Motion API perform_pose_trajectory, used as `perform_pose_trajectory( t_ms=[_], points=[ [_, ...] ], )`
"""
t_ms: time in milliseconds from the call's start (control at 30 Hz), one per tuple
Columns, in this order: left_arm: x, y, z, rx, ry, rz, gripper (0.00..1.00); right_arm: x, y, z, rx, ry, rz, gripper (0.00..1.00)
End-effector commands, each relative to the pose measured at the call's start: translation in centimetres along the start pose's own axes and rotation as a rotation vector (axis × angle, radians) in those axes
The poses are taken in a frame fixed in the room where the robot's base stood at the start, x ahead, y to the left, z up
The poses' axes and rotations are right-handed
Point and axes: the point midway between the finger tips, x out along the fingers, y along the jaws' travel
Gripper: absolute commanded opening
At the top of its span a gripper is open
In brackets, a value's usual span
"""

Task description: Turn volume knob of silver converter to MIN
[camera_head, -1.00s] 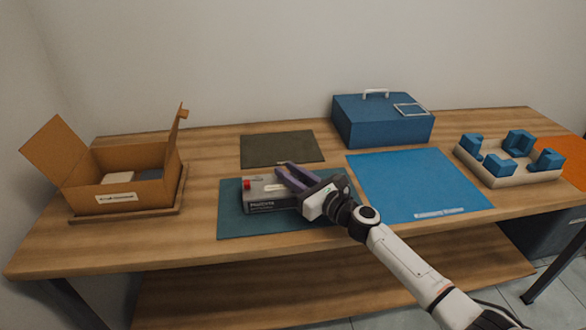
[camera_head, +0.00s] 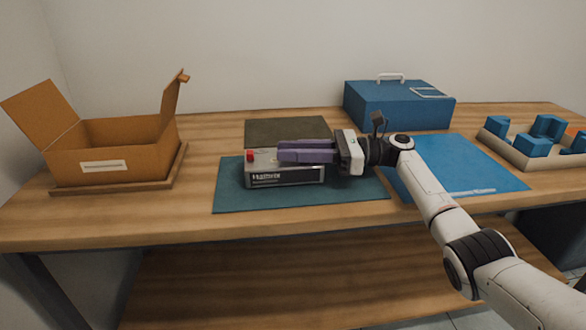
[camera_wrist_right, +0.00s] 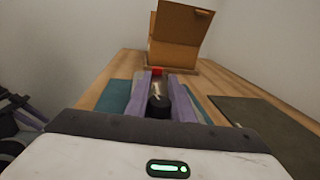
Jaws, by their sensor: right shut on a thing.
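The silver converter (camera_head: 290,180) stands on the dark teal mat, its labelled front facing me and a red part (camera_head: 250,155) at its left end. My right gripper (camera_head: 282,151) reaches in from the right and lies low over the converter's top, purple fingers pointing left. In the right wrist view, the fingers (camera_wrist_right: 159,76) flank a black round knob (camera_wrist_right: 158,104), and the gripper is shut on it. The fingers hide the knob in the head view. I cannot read the knob's setting.
An open cardboard box (camera_head: 118,158) stands on the left. A blue toolbox (camera_head: 395,108) stands at the back right. A blue mat (camera_head: 455,168) and a pale tray with blue blocks (camera_head: 510,150) lie to the right. The teal mat (camera_head: 232,190) has bare room on the left.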

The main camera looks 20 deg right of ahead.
Motion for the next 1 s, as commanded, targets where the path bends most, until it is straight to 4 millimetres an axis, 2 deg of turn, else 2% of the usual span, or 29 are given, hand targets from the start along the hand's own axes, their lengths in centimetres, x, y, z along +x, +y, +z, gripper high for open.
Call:
perform_pose_trajectory(
  t_ms=[33, 400, 967, 1000],
  points=[
    [0.57, -0.02, 0.36, -0.006, 0.014, 0.003, 0.31, 0.07, -0.03, -0.44, -0.002, -0.003, 0.021, 0.00],
    [0.96, 0.31, 0.29, -0.043, 0.058, 0.015, 0.31, 0.11, 0.51, -0.16, 0.001, -0.001, 0.131, 0.00],
    [0.79, 0.61, 0.52, -0.055, 0.059, 0.019, 0.31, 0.12, 0.66, 0.03, 0.000, 0.000, 0.154, 0.00],
    [0.79, 0.61, 0.51, -0.055, 0.059, 0.019, 0.31, 0.13, 0.66, 0.03, 0.000, 0.000, 0.154, 0.23]
  ],
)
